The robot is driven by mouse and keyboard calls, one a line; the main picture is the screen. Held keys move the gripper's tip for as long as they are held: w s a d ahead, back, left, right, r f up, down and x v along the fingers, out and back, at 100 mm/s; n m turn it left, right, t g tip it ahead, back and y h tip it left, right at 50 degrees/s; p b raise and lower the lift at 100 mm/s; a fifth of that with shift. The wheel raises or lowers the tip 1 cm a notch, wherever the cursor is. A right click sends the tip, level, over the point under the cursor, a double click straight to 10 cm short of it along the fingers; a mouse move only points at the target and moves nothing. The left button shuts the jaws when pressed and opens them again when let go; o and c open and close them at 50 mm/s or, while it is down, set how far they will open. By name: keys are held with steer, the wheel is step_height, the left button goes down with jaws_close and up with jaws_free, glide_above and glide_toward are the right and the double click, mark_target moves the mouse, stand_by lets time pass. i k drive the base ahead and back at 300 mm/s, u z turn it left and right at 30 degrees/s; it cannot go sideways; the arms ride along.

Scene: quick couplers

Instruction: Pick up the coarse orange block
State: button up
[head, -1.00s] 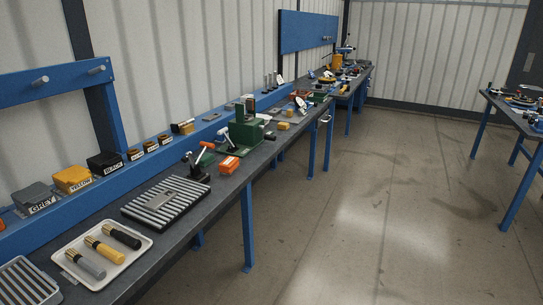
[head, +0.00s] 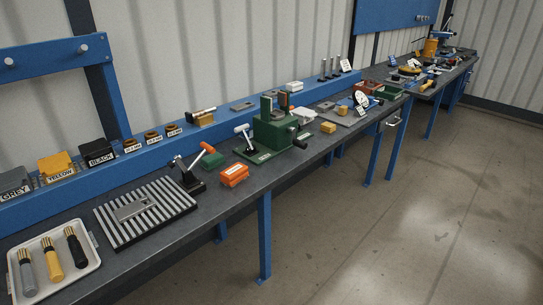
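An orange block (head: 234,175) with pale markings on its front face lies on the dark workbench (head: 215,211), near the bench's front edge. It sits to the right of a black clamp with an orange handle and in front of a green clamp base. Its top looks uneven, but the detail is too small to read. Nothing touches it that I can see. My gripper is not in the head view.
A ribbed plate (head: 147,210) and a white tray (head: 92,265) with three cylinders lie left. The toggle clamp (head: 188,177) stands close by the block. A green vise (head: 276,131) stands behind to the right. Open floor (head: 370,240) lies in front of the bench.

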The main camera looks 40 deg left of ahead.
mark_target(230, 178)
steer(key=u, duration=0.5)
steer(key=i, duration=1.45)
steer(key=u, duration=1.8)
steer(key=i, duration=0.8)
steer(key=u, duration=0.9)
steer(key=i, duration=0.2)
steer(key=u, duration=0.15)
